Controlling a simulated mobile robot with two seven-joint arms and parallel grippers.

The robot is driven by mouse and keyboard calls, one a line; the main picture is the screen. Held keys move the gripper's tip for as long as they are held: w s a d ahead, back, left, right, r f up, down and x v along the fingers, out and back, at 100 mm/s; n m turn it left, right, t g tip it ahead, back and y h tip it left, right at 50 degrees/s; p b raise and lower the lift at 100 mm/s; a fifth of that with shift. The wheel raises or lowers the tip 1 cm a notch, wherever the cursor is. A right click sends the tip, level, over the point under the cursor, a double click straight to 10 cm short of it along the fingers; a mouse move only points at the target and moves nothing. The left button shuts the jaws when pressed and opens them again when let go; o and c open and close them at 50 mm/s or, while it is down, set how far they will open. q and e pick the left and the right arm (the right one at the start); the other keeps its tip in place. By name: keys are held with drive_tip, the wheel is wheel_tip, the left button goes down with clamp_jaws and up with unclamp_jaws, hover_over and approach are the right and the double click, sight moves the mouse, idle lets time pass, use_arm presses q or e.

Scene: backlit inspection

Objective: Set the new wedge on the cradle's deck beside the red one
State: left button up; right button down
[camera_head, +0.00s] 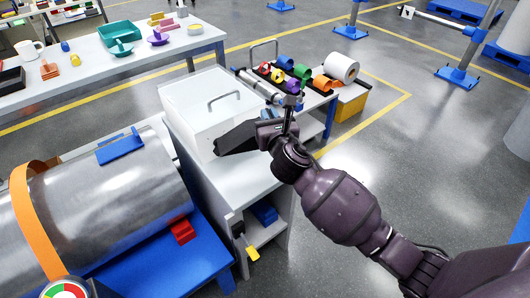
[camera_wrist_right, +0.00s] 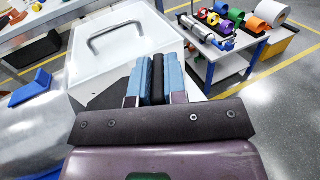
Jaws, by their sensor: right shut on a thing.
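My right gripper (camera_head: 268,115) is above the white cabinet, beside a white box with a handle. In the right wrist view its blue-padded fingers (camera_wrist_right: 157,78) are shut on a narrow black piece (camera_wrist_right: 157,72), which seems to be the new wedge. Its full shape is hidden by the fingers. The red wedge (camera_head: 182,232) sits on the cradle's blue deck (camera_head: 170,268), against the lower right of a big metal cylinder (camera_head: 110,205). The held piece is up and to the right of the deck, well apart from it. My left gripper is out of view.
Bare deck shows around the red wedge.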

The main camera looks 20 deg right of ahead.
wheel_tip(320, 180, down, 6)
drive_tip(key=shift+r+b, duration=0.1)
drive_tip(key=shift+b, duration=0.9)
drive_tip(key=shift+f, duration=0.35)
drive_tip(key=shift+f+b, duration=0.45)
drive_tip(key=shift+f, duration=0.05)
wheel_tip(320, 180, down, 5)
drive_tip(key=shift+r+b, duration=0.2)
drive_tip(key=shift+b, duration=0.85)
drive_tip(key=shift+f, duration=0.1)
drive_tip(key=shift+r, duration=0.2)
drive_tip(key=shift+f, duration=0.2)
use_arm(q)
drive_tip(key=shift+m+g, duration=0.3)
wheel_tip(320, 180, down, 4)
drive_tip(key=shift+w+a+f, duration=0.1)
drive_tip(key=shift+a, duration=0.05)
use_arm(e)
drive_tip(key=c, duration=1.2)
unclamp_jaws()
drive_tip(key=shift+o, duration=0.2)
drive_tip(key=shift+r, duration=0.1)
